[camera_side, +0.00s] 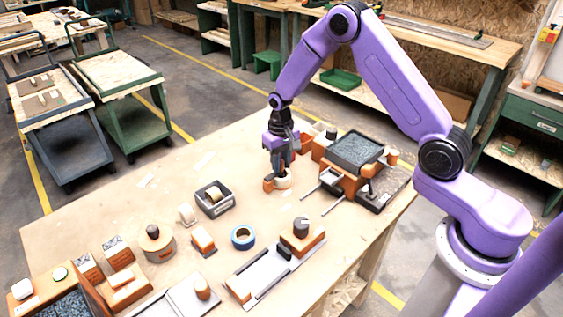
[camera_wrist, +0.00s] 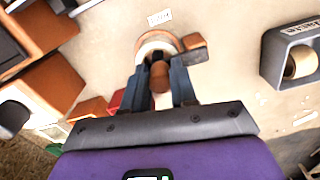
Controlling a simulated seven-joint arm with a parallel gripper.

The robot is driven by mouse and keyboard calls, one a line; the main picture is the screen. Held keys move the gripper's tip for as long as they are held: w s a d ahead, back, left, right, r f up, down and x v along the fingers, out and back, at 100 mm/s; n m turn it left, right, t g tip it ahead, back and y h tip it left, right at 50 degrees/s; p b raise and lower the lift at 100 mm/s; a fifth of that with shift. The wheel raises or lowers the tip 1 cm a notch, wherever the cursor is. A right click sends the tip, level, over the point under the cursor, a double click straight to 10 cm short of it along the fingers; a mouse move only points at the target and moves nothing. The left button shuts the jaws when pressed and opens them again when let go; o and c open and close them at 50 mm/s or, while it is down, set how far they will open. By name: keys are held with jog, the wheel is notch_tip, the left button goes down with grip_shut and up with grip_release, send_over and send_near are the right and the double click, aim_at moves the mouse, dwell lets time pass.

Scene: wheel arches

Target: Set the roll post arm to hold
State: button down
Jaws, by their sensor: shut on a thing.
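The roll post (camera_side: 282,180) stands on the table below my gripper (camera_side: 279,168), with a cream roll and an orange block beside it. In the wrist view, the cream ring of the roll (camera_wrist: 152,47) sits on an orange-brown round base. A short arm (camera_wrist: 194,50), dark grey with an orange end, sticks out to the right of it. My gripper (camera_wrist: 160,78) has its two fingers on either side of a brown rounded knob (camera_wrist: 159,76) and is shut on it. The fingers hide part of the post. A small printed label (camera_wrist: 159,18) lies beyond it, too small to read.
A grey tray with a tape roll (camera_side: 215,199) is left of my gripper. A dark-topped orange stand (camera_side: 355,152) with rods is close on the right. A blue tape ring (camera_side: 243,237) and orange fixtures (camera_side: 301,237) stand nearer the front. Bare table lies left.

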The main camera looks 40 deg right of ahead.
jog(key=shift+w+d+r, duration=0.1)
jog(key=shift+w+d, duration=0.05)
jog(key=shift+w, duration=0.3)
jog(key=c, duration=0.9)
grip_release()
jog(key=shift+s, duration=0.1)
notch_tip(320, 180, up, 17)
jog(key=shift+r, duration=0.15)
